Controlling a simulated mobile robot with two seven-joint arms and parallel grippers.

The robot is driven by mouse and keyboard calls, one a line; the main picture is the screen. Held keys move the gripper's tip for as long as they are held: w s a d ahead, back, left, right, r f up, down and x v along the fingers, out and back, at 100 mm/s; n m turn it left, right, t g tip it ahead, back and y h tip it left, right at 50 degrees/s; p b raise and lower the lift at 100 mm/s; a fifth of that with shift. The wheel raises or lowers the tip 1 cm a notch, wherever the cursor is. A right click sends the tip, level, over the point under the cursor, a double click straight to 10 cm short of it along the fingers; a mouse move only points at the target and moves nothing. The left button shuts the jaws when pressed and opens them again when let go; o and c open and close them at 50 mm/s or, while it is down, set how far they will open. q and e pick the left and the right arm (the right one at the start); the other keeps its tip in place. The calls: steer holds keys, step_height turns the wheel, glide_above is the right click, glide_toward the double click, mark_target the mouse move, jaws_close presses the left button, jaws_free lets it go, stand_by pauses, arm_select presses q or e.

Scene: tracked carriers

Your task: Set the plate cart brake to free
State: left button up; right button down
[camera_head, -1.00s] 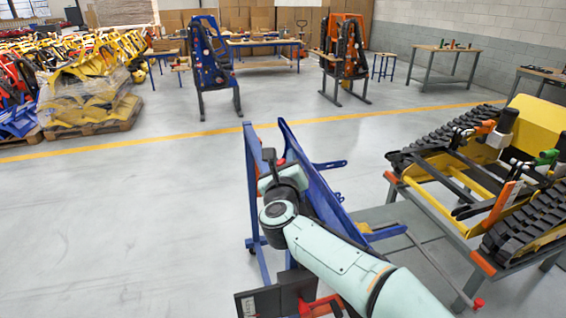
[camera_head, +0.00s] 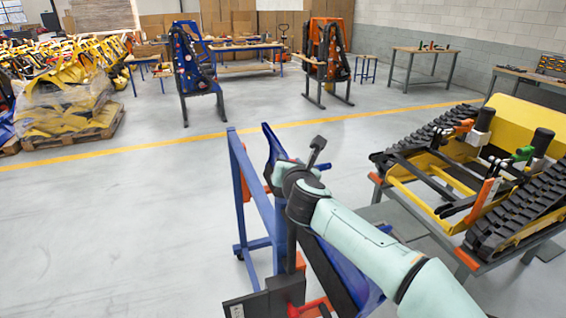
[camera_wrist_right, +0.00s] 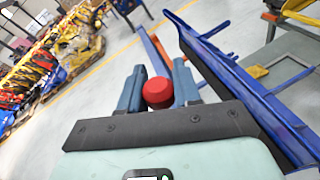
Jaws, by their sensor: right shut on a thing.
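The plate cart (camera_head: 238,180) is a blue upright frame with long blue plates, standing below the middle of the head view. It also fills the right side of the right wrist view (camera_wrist_right: 215,65). A round red knob (camera_wrist_right: 158,93) sits between the two blue-grey fingers of my right gripper (camera_wrist_right: 158,76), which is shut on it. I cannot read the brake's setting. My left gripper is not in view.
A yellow tracked carrier (camera_head: 514,121) rests on a grey stand close by on the right. A blue stand (camera_head: 197,75) and an orange stand (camera_head: 326,62) are farther back. A wrapped pallet (camera_head: 75,112) is at the left. The floor left of the cart is clear.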

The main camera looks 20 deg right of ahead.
steer(key=shift+d+f+m+y, duration=0.2)
steer(key=shift+d+m+y, duration=0.2)
steer(key=shift+d+m, duration=0.4)
steer(key=shift+a, duration=0.1)
steer(key=c, duration=0.9)
jaws_free()
steer(key=shift+f, duration=0.1)
steer(key=b+v, duration=0.1)
steer(key=v, duration=1.2)
steer(key=shift+s+r+b, duration=0.1)
steer(key=shift+r+b, duration=0.15)
steer(key=shift+b, duration=0.15)
